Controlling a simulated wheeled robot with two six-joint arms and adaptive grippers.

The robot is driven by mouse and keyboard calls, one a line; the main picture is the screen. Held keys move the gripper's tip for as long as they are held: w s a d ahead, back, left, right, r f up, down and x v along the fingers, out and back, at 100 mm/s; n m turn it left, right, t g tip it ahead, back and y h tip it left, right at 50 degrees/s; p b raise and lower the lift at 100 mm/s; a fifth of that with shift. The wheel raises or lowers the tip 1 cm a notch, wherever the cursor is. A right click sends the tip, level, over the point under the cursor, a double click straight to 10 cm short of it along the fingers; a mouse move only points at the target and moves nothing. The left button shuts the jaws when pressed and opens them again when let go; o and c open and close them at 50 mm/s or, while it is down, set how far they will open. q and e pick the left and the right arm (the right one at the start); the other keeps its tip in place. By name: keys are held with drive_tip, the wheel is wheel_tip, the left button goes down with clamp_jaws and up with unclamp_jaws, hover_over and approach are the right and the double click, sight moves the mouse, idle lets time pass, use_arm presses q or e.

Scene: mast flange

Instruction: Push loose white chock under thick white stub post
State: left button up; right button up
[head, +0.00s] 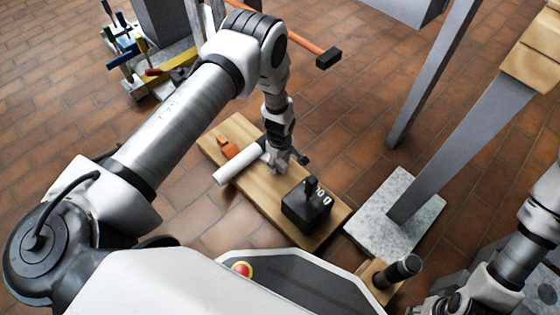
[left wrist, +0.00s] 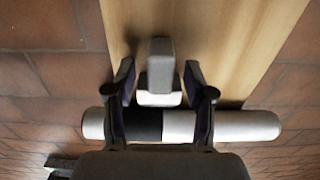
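My left gripper (head: 280,162) reaches down to a wooden board, its tip small and partly unclear in the head view. In the left wrist view the left gripper's fingers (left wrist: 160,85) are open, one on each side of a pale block (left wrist: 160,65) that looks like the white chock, with a narrow gap on both sides. A thick white cylinder (head: 235,167), probably the stub post, lies across the board; it also crosses behind the fingers in the left wrist view (left wrist: 245,125), with a dark band. My right gripper (head: 465,298) is partly in view at the bottom right; its fingers are unclear.
The wooden board (head: 325,222) also holds an orange piece (head: 229,148) and a black block (head: 306,207) with a knob. A grey mast stands on a speckled plate (head: 375,232) to the right. A tool stand (head: 135,55) is at the back left. Brown floor tiles lie around.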

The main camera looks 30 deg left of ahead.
use_arm(q)
drive_tip(key=shift+r, duration=0.1)
wheel_tip(320, 180, up, 12)
idle(0.4)
idle(0.5)
